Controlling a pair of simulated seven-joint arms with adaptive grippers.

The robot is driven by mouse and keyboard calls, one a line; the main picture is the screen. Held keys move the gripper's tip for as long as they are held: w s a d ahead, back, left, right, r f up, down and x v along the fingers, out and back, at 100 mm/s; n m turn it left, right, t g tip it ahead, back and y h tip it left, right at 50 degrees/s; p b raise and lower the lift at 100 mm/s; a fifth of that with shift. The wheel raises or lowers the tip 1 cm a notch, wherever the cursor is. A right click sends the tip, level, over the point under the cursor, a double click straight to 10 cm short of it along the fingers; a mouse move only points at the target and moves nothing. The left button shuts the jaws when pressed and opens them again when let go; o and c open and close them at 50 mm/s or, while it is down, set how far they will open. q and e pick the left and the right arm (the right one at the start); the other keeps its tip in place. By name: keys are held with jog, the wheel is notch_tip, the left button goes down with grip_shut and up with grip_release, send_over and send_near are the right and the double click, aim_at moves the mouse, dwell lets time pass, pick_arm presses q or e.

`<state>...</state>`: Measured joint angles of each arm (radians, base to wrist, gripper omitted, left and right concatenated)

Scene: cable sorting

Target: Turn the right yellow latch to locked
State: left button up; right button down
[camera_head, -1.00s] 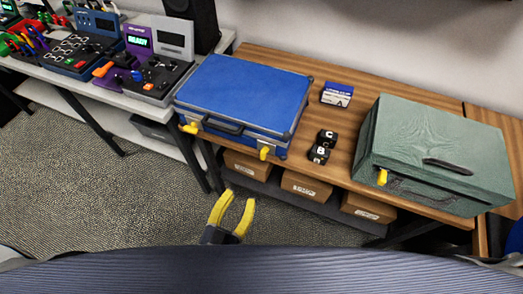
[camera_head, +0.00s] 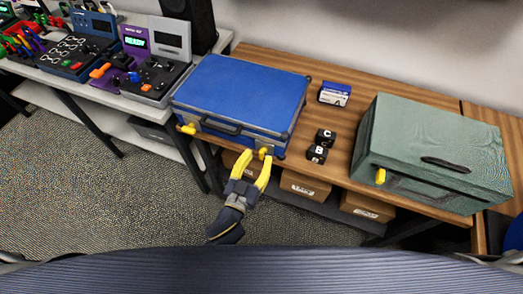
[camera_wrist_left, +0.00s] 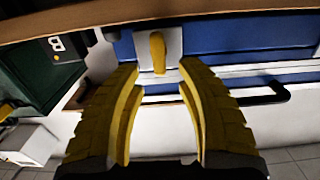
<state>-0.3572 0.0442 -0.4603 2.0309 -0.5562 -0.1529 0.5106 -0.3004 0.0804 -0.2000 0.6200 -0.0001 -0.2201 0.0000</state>
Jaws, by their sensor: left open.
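The blue case (camera_head: 245,90) lies closed on the wooden table, with two yellow latches on its front. The left latch (camera_head: 188,129) lies roughly sideways. The right latch (camera_head: 265,151) stands roughly upright; in the left wrist view the yellow latch (camera_wrist_left: 157,52) shows upright on a pale plate. My left gripper (camera_head: 252,157) is open, its yellow fingers at the case front by the right latch. In the left wrist view the open fingertips (camera_wrist_left: 160,70) lie either side of the latch, with gaps visible. My right gripper is out of view.
A green case (camera_head: 435,145) with a yellow latch (camera_head: 380,176) stands to the right. Black lettered blocks (camera_head: 318,152) and a small blue-white box (camera_head: 334,93) lie between the cases. Cardboard boxes (camera_head: 305,187) sit on the shelf below. Electronic devices fill the left bench.

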aim_at(260, 154)
pick_arm(q)
jog(key=shift+x, duration=1.6)
grip_shut()
